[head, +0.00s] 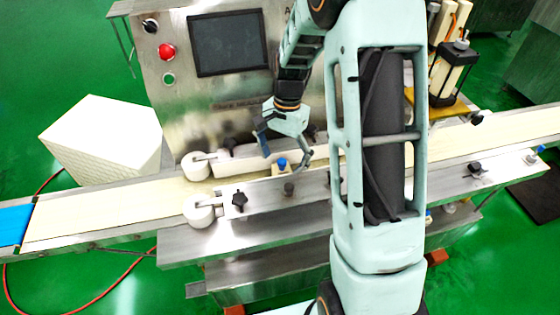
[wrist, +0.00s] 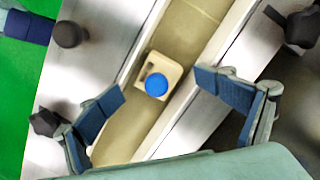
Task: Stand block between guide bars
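A small beige block (wrist: 167,66) with a round blue top (wrist: 157,84) is on the conveyor belt, between the two guide bars, in the wrist view. In the head view the blue top (head: 282,162) shows just below my gripper. My gripper (head: 285,155) is open above the block, with its blue-padded fingers (wrist: 163,102) apart on either side of it and not visibly touching it. One guide bar (head: 235,158) runs behind the block and the other (head: 275,194) in front. I cannot tell clearly whether the block is upright or lying.
The cream belt (head: 100,212) runs left to right past the machine's control panel (head: 228,43). White rollers (head: 199,210) stand at the left ends of the bars. Black knobs (head: 239,200) stick up near the front bar. A white box (head: 100,135) stands behind the belt at left.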

